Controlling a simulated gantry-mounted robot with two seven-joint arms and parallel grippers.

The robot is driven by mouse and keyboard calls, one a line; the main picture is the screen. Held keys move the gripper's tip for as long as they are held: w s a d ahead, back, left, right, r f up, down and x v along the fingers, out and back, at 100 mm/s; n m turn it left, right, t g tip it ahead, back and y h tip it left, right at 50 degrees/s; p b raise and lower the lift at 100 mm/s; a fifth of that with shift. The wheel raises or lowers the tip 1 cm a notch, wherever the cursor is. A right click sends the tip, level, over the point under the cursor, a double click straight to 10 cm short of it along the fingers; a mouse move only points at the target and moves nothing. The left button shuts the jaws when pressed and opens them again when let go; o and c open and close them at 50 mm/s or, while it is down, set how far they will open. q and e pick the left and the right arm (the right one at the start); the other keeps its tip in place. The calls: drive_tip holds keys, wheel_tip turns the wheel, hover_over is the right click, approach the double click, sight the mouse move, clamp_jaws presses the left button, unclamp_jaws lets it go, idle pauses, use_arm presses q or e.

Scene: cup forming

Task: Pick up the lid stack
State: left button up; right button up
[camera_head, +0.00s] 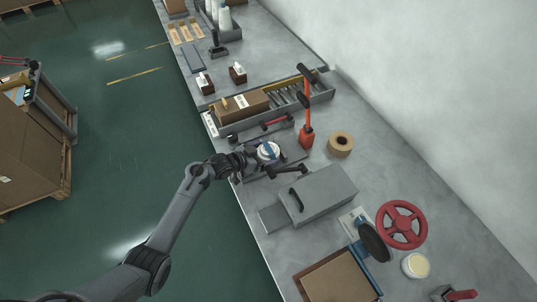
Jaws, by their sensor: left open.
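My left gripper (250,160) reaches in from the lower left, over the bench's left edge, and is open. Right at its fingers is a small round white stack (269,151) with a blue strip across it, which looks like the lid stack. It sits on a dark grey fixture (290,158). The gripper hides part of its left side, and I cannot tell whether the fingers touch it. My right gripper is not in view.
A grey box with a handle (318,192) stands just below the fixture. A red handwheel (402,224) and white tub (415,265) are lower right.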

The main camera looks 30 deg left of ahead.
use_arm(q)
drive_tip(key=c, duration=0.8)
